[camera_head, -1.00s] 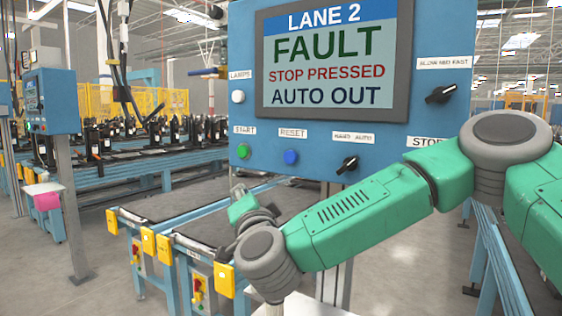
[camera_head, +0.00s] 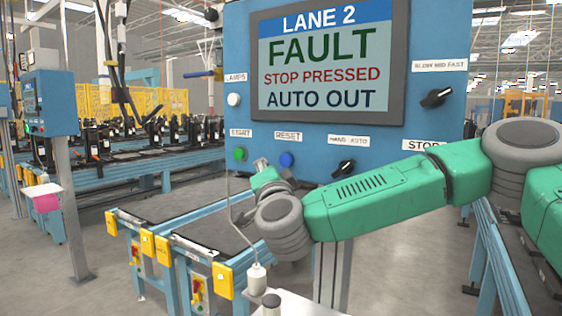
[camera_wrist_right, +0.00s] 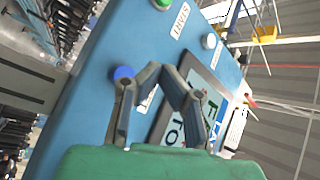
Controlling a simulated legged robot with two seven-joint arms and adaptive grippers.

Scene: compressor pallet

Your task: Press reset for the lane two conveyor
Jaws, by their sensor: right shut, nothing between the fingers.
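The blue control panel (camera_head: 310,165) stands upright, with a screen (camera_head: 325,60) reading LANE 2, FAULT, STOP PRESSED, AUTO OUT. The blue button (camera_head: 287,159) sits under the RESET label, between the green START button (camera_head: 239,154) and the black HAND AUTO knob (camera_head: 343,168). My right gripper (camera_head: 260,165) is just below and left of the blue button, in front of the panel. In the right wrist view its fingers (camera_wrist_right: 160,71) are shut and empty. The blue button (camera_wrist_right: 123,72) shows there beside the left finger; contact cannot be told. My left gripper is out of view.
A SLOW MED FAST knob (camera_head: 436,97) and a white lamp (camera_head: 234,99) are higher on the panel. The STOP label (camera_head: 424,145) is lower right, its control hidden behind my arm. Conveyors (camera_head: 180,210) run below. Another panel (camera_head: 50,102) stands at left.

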